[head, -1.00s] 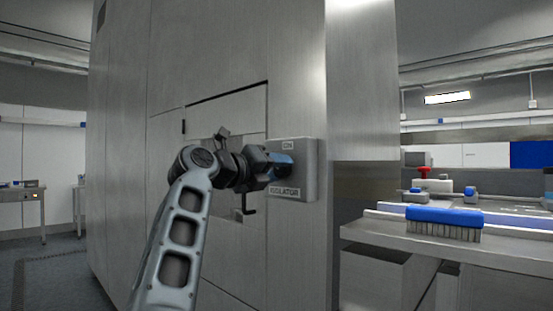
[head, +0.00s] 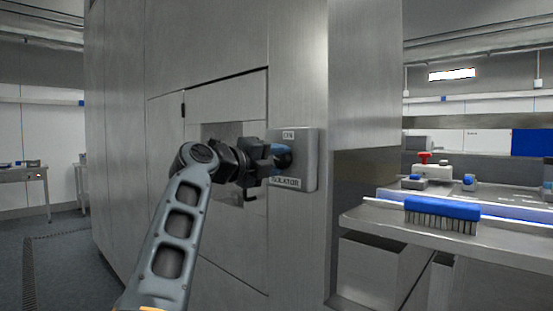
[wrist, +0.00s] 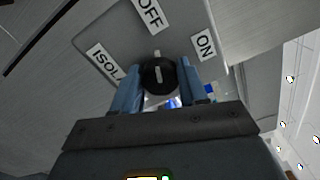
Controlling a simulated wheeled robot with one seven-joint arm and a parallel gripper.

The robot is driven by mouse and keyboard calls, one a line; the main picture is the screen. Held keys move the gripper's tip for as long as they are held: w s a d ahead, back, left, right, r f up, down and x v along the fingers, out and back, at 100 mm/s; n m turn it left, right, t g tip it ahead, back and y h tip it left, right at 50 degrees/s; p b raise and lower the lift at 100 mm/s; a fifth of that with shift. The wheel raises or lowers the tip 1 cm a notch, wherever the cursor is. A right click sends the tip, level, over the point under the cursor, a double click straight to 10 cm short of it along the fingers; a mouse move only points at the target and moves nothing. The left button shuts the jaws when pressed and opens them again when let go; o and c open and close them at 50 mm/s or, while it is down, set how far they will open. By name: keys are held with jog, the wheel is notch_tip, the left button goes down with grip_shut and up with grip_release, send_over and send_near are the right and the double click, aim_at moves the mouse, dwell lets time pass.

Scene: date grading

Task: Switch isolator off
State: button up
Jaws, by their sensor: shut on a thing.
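The isolator (head: 309,160) is a grey box on the steel cabinet front, with an ON label at its top and an ISOLATOR label below. In the wrist view, its plate (wrist: 184,22) carries an OFF label at the top and ON at the right. My gripper (head: 284,156) is at the isolator's face, its blue fingers hiding the knob in the head view. In the wrist view my gripper (wrist: 158,88) is shut on the round black knob (wrist: 153,83), one finger on each side. The knob's white mark points up the picture, roughly towards OFF.
The steel cabinet (head: 225,55) fills the middle, with a recess (head: 222,131) behind my wrist. To the right, a blue brush (head: 441,211) lies on a steel bench (head: 385,230). A table (head: 25,174) stands far left.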

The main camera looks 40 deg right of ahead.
jog(key=shift+w, duration=0.1)
jog(key=o, duration=1.1)
jog(key=shift+c, duration=0.2)
jog(key=a+b, duration=0.1)
jog(key=a, duration=0.6)
jog(key=shift+s+a+b, duration=0.2)
jog(key=shift+a+b, duration=0.15)
jog(key=shift+a, duration=0.05)
